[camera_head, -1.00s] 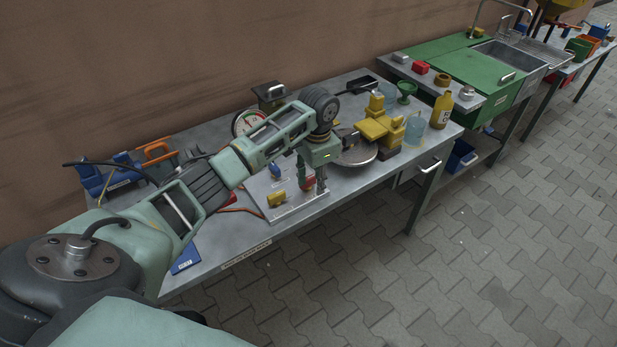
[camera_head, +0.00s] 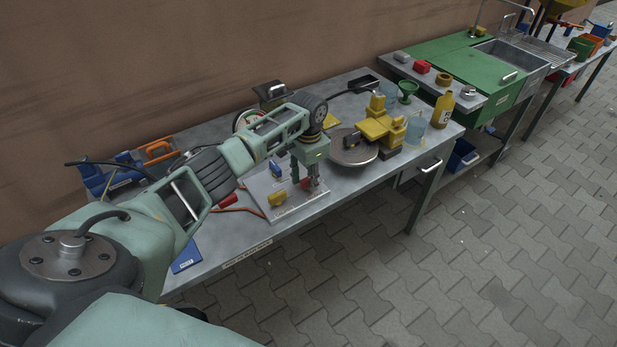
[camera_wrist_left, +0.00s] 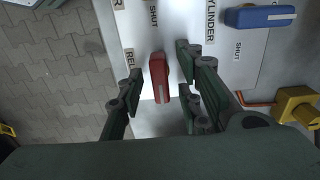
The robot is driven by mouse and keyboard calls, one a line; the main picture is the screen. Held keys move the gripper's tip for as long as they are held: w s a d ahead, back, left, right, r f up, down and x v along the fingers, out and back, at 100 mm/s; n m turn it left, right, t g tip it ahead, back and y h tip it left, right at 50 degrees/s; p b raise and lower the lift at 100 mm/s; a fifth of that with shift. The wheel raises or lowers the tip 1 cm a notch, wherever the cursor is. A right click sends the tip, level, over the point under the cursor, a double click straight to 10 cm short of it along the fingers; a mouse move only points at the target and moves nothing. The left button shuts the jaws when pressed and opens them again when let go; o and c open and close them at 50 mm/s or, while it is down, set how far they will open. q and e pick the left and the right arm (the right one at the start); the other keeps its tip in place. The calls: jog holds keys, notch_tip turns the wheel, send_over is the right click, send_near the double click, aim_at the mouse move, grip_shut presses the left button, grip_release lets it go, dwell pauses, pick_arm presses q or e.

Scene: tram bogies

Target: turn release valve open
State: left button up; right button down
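The release valve is a red handle (camera_wrist_left: 159,78) on a pale labelled panel (camera_wrist_left: 232,70). In the left wrist view it lies between my left gripper's (camera_wrist_left: 158,85) two fingers, with a gap on each side, so the gripper is open around it. Part of a label beginning "REL" shows beside the handle, and "SHUT" is printed above it. In the head view my left gripper (camera_head: 307,180) points down over the panel (camera_head: 290,208), with the red handle (camera_head: 306,184) partly hidden between its fingers. My right gripper is not in view.
A blue handle (camera_wrist_left: 260,16) and a yellow valve (camera_wrist_left: 297,105) sit near the red one. On the bench, a round metal plate with a yellow device (camera_head: 378,128) stands to the right. A yellow bottle (camera_head: 442,108) and green funnel (camera_head: 407,91) are further right.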

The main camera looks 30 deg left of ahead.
pick_arm(q)
jog(key=shift+c, duration=0.6)
grip_shut()
